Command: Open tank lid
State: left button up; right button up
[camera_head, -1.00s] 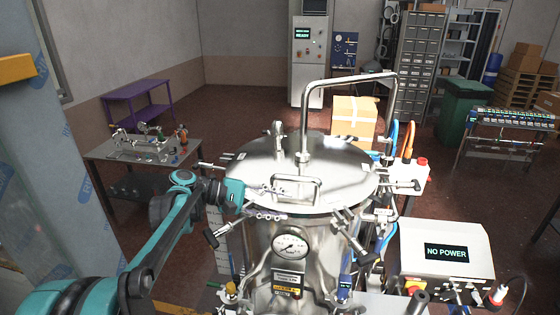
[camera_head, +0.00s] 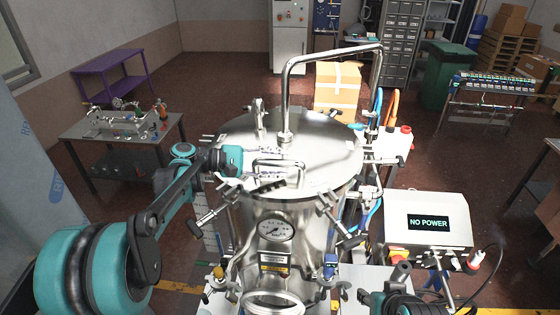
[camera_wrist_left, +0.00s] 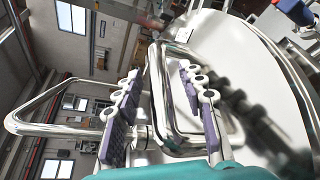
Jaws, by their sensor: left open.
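The tank (camera_head: 320,225) is a shiny steel vessel with a round, flat lid (camera_head: 325,160) lying on it, shut. A small steel loop handle (camera_head: 301,168) stands at the lid's front edge. My left gripper (camera_head: 275,168) is open at this handle. In the left wrist view the purple-padded fingers of my left gripper (camera_wrist_left: 160,72) stand on either side of the loop handle (camera_wrist_left: 158,105), with gaps visible. Several clamps, one at the front right (camera_head: 328,202), ring the rim. Part of my right arm shows at the bottom right; its fingers cannot be made out.
A tall bent steel pipe (camera_head: 287,95) rises from the lid and arches right. A control box (camera_head: 428,205) reading NO POWER stands right of the tank. A cardboard box (camera_head: 337,88) is behind.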

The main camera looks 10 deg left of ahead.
pick_arm(q)
jog(key=shift+w+d, duration=0.15)
jog(key=shift+d, duration=0.2)
jog(key=shift+s+d, duration=0.1)
jog(key=shift+s, duration=0.2)
jog(key=shift+w, duration=0.15)
grip_shut()
jog(key=w+r+p, duration=0.5)
jog(key=w+r, duration=0.1)
jog(key=r, duration=0.6)
jog(key=w+r+n+p, duration=0.1)
jog(key=w+r+p, duration=0.5)
jog(key=r, duration=0.7)
jog(key=shift+r, duration=0.2)
jog(key=shift+c, duration=0.3)
grip_release()
jog(key=shift+o, duration=0.3)
